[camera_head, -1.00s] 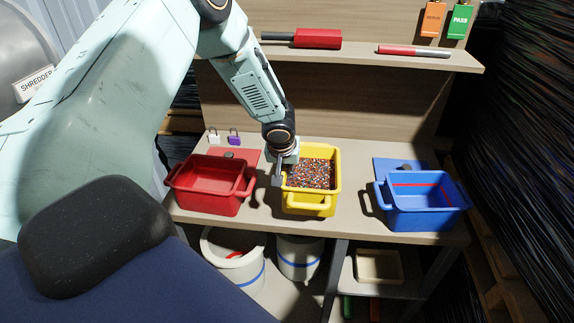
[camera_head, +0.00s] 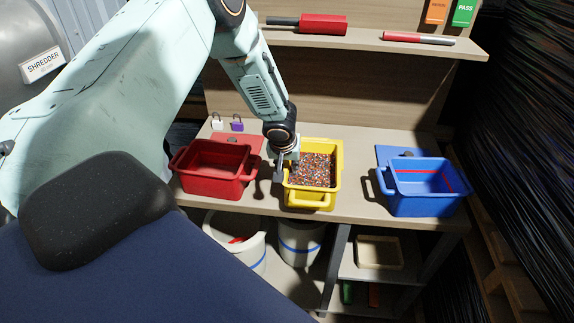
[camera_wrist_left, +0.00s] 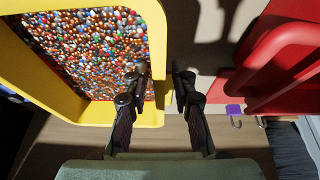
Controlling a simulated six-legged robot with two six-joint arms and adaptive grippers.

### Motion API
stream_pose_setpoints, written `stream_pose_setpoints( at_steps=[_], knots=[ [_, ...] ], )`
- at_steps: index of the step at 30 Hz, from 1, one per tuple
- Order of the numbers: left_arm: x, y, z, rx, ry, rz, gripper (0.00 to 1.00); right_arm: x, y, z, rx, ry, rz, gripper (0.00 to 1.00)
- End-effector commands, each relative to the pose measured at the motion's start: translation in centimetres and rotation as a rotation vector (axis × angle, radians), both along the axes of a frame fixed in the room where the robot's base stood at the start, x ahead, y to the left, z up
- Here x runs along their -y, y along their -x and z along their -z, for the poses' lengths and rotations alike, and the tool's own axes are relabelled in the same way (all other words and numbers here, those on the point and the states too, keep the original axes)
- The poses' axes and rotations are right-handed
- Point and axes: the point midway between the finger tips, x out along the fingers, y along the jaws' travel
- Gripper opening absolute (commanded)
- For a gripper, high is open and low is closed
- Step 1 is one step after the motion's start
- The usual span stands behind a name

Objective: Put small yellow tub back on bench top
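The small yellow tub (camera_head: 312,200), full of multicoloured granules, is upright at the middle of the bench top (camera_head: 350,205), close to its front edge. I cannot tell whether its base touches the bench. My left gripper (camera_head: 281,172) is at the tub's left wall. The tub's underside is hidden. My right gripper is not in view.
A red tub (camera_head: 210,186) stands to the left and a blue tub (camera_head: 425,205) to the right. Two small padlocks (camera_head: 227,124) lie behind the red tub. A shelf (camera_head: 380,42) runs above the bench. White buckets (camera_head: 300,245) stand below. Bench between yellow and blue tubs is clear.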

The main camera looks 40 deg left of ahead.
Motion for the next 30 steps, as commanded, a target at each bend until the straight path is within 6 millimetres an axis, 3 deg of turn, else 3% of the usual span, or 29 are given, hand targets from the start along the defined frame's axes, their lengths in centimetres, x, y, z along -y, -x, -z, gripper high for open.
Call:
stream_pose_setpoints(
  at_steps=[9, 14, 30],
  knots=[
    [0.0, 0.0, -0.1, 0.001, 0.0, 0.0, 0.28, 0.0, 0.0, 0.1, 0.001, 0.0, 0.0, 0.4],
    [0.2, 0.3, -1.3, 0.003, 0.001, 0.0, 0.28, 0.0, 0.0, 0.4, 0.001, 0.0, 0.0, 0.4],
    [1.8, 3.2, -9.0, 0.004, 0.001, 0.0, 0.28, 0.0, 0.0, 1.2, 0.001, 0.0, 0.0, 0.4]
  ],
)
